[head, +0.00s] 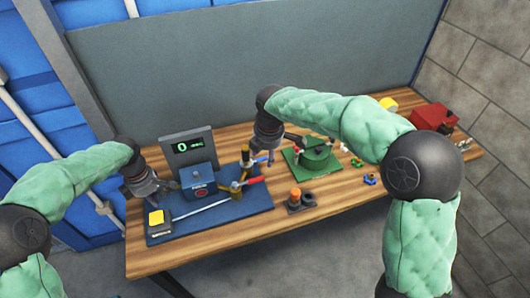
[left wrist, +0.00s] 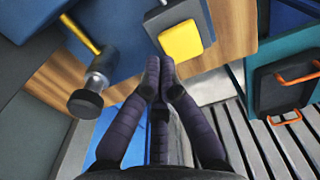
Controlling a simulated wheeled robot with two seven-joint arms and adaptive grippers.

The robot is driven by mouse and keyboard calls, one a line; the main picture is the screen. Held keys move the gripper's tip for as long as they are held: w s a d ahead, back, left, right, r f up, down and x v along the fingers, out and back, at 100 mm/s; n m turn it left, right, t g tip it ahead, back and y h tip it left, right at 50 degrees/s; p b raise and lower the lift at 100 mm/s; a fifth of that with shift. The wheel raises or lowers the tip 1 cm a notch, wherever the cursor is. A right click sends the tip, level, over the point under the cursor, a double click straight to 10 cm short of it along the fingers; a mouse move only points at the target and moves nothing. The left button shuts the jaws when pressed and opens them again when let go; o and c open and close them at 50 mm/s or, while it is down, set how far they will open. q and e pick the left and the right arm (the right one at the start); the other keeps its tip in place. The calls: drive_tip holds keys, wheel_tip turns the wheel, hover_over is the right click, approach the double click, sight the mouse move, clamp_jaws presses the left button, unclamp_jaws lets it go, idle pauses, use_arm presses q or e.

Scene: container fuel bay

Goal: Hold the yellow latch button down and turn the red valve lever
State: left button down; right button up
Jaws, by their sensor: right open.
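The yellow latch button (head: 156,217) sits on a dark block at the left front of the blue base plate. It also shows in the left wrist view (left wrist: 181,41), just beyond my fingertips. My left gripper (head: 153,204) is just behind the button in the head view. In the left wrist view its fingers (left wrist: 160,75) are drawn together with nothing between them; I cannot tell whether they touch the button. The red valve lever (head: 254,181) sticks out to the right from a brass valve (head: 236,188). My right gripper (head: 263,160) is open, above and slightly right of the lever.
A display reading 0 (head: 191,146) stands behind a blue box (head: 199,181). A grey rod (head: 201,207) runs from the button block toward the valve. A green fixture (head: 315,160), an orange-topped cylinder (head: 295,194) and a red box (head: 435,117) stand to the right. The table's front right is clear.

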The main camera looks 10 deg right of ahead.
use_arm(q)
wheel_tip(320, 180, up, 9)
drive_tip(key=shift+w+a+f+p, duration=0.2)
drive_tip(key=shift+a+p, duration=0.1)
drive_tip(key=shift+p, duration=0.1)
use_arm(e)
drive_tip(key=shift+a+r, duration=0.3)
drive_tip(key=shift+a, duration=0.05)
use_arm(q)
drive_tip(key=shift+d+r, duration=0.1)
use_arm(e)
drive_tip(key=shift+d, duration=0.1)
use_arm(q)
drive_tip(key=shift+s, duration=0.1)
